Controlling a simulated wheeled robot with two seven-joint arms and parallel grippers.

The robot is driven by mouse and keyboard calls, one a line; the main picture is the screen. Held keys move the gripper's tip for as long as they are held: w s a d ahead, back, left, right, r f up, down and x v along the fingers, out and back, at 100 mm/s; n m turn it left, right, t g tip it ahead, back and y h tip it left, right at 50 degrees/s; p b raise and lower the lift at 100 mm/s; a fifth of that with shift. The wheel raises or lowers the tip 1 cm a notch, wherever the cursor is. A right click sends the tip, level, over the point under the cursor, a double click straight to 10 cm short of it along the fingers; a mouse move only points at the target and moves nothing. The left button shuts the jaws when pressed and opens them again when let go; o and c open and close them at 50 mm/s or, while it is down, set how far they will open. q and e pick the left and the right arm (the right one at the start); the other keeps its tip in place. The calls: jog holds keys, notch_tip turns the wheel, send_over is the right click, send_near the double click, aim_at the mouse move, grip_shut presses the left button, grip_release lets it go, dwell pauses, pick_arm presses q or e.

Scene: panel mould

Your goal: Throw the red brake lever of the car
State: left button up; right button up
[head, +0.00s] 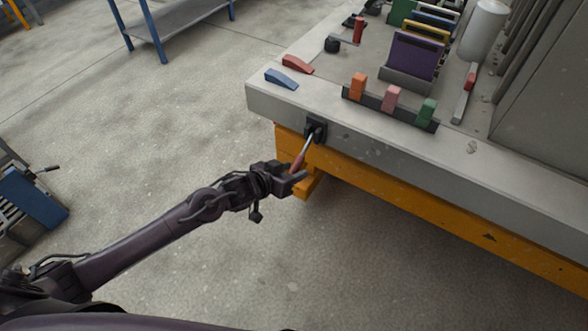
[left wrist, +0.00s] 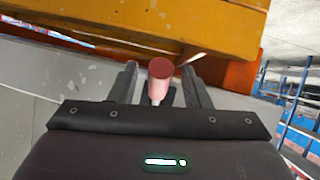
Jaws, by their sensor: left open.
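The brake lever (head: 301,153) has a red grip and a metal rod. It comes out of a black bracket (head: 316,130) on the side of the grey car (head: 370,137), near its left corner. My left gripper (head: 298,174) is open at the grip end of the lever. In the left wrist view the lever's red round end (left wrist: 160,70) stands between the two open fingers (left wrist: 158,88). Whether the fingers touch the grip cannot be told. My right gripper is not in view.
On the car's top lie a red wedge (head: 297,64), a blue wedge (head: 281,79) and a rack with orange, pink and green blocks (head: 391,98). An orange beam (head: 420,202) runs under the car's edge.

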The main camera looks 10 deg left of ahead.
pick_arm(q)
jog(key=v, duration=0.5)
jog(key=shift+s+a, duration=0.15)
jog(key=shift+s, duration=0.15)
jog(key=shift+s+a+r, duration=0.2)
jog(key=shift+s+r, duration=0.1)
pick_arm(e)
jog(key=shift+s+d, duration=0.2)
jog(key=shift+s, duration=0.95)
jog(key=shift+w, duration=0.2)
